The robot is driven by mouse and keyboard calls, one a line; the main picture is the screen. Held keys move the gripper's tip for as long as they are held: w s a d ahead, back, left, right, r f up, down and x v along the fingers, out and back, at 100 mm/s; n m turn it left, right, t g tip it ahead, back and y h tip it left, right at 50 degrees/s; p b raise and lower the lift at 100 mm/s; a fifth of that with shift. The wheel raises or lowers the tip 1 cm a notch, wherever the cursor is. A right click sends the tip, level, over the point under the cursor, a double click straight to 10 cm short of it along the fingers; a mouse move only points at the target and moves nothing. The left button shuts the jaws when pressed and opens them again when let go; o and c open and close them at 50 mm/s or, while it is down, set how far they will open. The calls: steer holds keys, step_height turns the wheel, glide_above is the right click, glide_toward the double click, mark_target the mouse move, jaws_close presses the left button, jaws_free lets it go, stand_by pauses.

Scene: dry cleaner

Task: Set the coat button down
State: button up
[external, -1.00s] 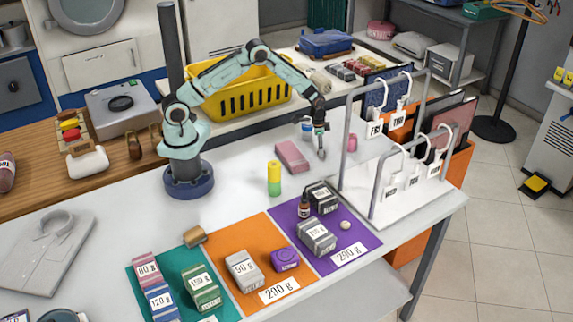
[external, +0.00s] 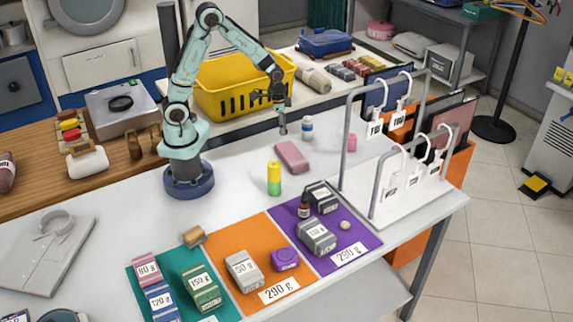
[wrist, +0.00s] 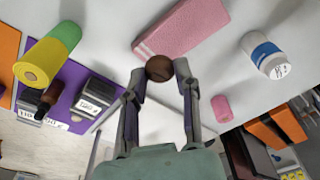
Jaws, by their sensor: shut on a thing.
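The coat button (wrist: 159,68) is a small dark brown disc in the wrist view. My gripper (wrist: 160,72) is shut on it, with the button pinched between the two fingertips. In the external view my gripper (external: 282,122) points down above the white table (external: 235,215), behind the pink block (external: 292,156). The button is too small to make out in that view. In the wrist view the pink block (wrist: 185,25) appears just beyond the button.
A white-and-blue bottle (external: 307,127) and a small pink cylinder (external: 352,142) stand right of the gripper. A yellow-green cylinder (external: 274,178) stands in front. Coloured mats with weight-labelled blocks, including a purple mat (external: 362,240), line the front. A hanger rack (external: 345,130) stands right.

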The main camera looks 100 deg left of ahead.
steer(key=shift+m, duration=0.3)
steer(key=r, duration=0.5)
steer(key=shift+w+d, duration=0.2)
steer(key=shift+d, duration=0.15)
steer(key=w+d+m+h, duration=0.1)
steer(key=w+d+m, duration=0.1)
steer(key=d+m, duration=0.65)
steer(key=m+g, duration=0.3)
steer(key=m, duration=2.5)
glide_above(223, 229)
steer(key=shift+y, duration=0.4)
steer(key=f, duration=1.7)
steer(key=shift+w+f, duration=0.25)
